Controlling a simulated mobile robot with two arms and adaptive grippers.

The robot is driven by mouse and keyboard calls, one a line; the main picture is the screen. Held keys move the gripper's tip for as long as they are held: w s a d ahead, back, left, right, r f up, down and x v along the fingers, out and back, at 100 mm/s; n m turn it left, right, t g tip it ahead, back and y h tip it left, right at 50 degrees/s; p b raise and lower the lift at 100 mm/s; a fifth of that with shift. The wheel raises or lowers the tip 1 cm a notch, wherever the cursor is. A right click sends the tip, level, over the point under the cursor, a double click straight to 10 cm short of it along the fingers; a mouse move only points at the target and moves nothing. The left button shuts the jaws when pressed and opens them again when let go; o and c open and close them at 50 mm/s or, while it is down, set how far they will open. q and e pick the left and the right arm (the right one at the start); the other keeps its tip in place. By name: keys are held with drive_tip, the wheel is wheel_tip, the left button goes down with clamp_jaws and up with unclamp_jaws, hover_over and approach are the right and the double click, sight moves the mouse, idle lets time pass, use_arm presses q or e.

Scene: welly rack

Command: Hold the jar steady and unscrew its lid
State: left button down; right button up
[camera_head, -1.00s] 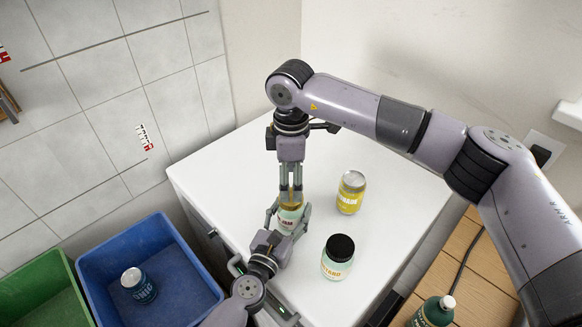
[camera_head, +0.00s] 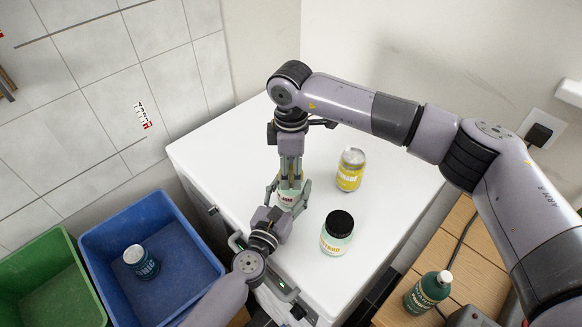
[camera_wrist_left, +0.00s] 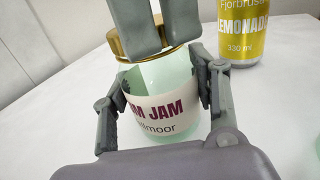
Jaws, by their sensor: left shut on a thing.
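A pale green jam jar (camera_head: 286,199) with a white label and gold lid stands on the white top (camera_head: 240,160). In the left wrist view the jar (camera_wrist_left: 160,85) is upright, between the fingers of my left gripper (camera_wrist_left: 165,100), which is shut on its body. My right gripper (camera_head: 291,178) points down from above at the gold lid (camera_wrist_left: 118,45). Its fingers cover much of the lid in the left wrist view, and whether they are clamped on it cannot be told.
A yellow lemonade can (camera_head: 350,170) and a black-lidded jar (camera_head: 337,233) stand right of the jam jar. A green bottle (camera_head: 428,291) stands on wood at lower right.

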drive_tip(key=c, duration=0.7)
drive_tip(key=n, duration=0.6)
drive_tip(key=shift+n, duration=0.3)
drive_tip(key=n, duration=0.3)
drive_tip(key=shift+n, duration=0.4)
drive_tip(key=n, duration=0.3)
drive_tip(key=shift+n, duration=0.3)
drive_tip(key=n, duration=0.7)
drive_tip(key=shift+w, duration=0.1)
drive_tip(key=n, duration=0.7)
drive_tip(key=shift+r, duration=0.1)
drive_tip(key=n, duration=0.9)
drive_tip(key=shift+n, duration=0.3)
drive_tip(key=n, duration=0.3)
drive_tip(key=shift+n, duration=0.4)
drive_tip(key=n, duration=1.2)
drive_tip(key=shift+n, duration=0.3)
drive_tip(key=shift+r, duration=0.15)
